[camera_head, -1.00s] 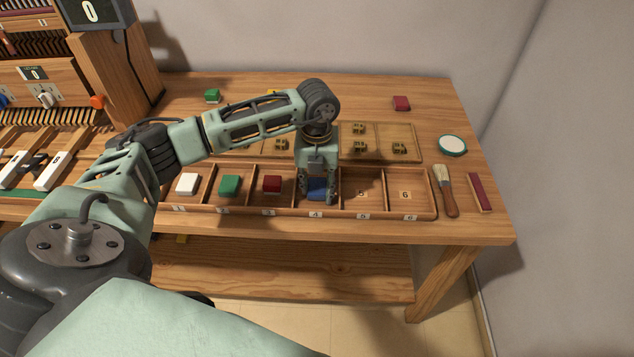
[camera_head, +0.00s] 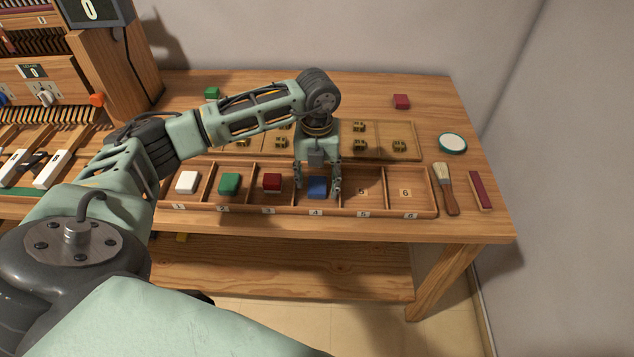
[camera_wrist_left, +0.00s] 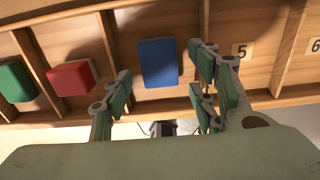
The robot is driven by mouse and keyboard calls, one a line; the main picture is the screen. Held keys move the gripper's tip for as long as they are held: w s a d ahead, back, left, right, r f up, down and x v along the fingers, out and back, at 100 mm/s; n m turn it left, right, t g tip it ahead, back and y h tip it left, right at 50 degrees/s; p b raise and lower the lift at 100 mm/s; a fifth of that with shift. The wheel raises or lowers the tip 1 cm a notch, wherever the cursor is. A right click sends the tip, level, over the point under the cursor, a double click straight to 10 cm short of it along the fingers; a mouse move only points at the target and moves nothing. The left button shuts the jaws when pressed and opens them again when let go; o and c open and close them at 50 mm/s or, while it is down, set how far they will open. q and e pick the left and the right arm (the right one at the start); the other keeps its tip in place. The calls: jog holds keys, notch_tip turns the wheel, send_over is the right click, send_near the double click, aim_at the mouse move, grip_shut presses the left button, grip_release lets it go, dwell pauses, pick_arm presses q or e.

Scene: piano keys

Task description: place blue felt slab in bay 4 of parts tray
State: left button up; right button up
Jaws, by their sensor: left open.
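The blue felt slab (camera_head: 317,187) lies in bay 4 of the parts tray (camera_head: 290,210), above the label 4. It also shows in the left wrist view (camera_wrist_left: 158,62), flat in its bay between two dividers. My left gripper (camera_head: 318,192) is open over bay 4, with its fingers apart on either side of the slab. In the left wrist view the open fingers (camera_wrist_left: 165,95) are clear of the slab. My right gripper is not in view.
Bays 1 to 3 hold a white block (camera_head: 187,182), a green block (camera_head: 229,184) and a red block (camera_head: 272,183). Bays 5 and 6 are empty. A brush (camera_head: 445,190), a dark red strip (camera_head: 480,191) and a round white-topped tin (camera_head: 453,144) lie right of the tray.

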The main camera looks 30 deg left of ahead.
aim_at(317, 187)
pick_arm(q)
notch_tip(317, 187, up, 11)
jog(key=b, duration=0.1)
jog(key=shift+f, duration=0.2)
